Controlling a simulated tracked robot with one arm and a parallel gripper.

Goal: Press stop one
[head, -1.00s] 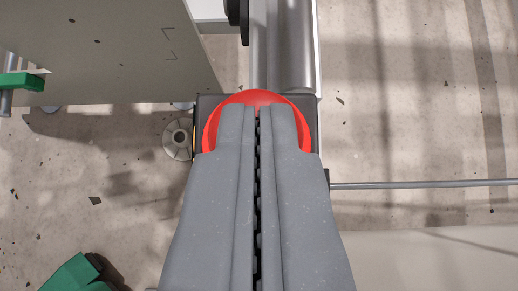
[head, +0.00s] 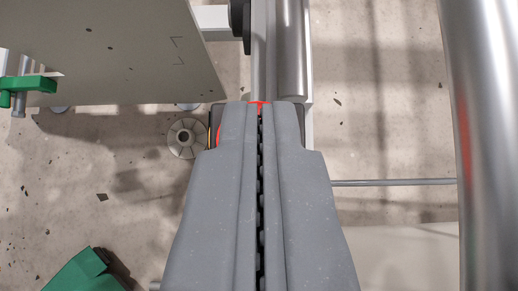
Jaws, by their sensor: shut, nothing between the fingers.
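The red stop button (head: 219,134) sits on a dark box (head: 213,114) in the middle of the head view. Only thin slivers of red show at the left of the fingers and just beyond their tips. My gripper (head: 261,104) is shut and empty, and its fingers cover most of the button and box. I cannot tell from this view whether the fingertips touch the button.
A shiny metal roller (head: 492,130) stands close on the right. A grey panel (head: 110,50) with a green clamp (head: 35,84) is at the upper left. A thin rod (head: 395,182) runs right of the box. Green fabric-like material (head: 80,275) lies lower left.

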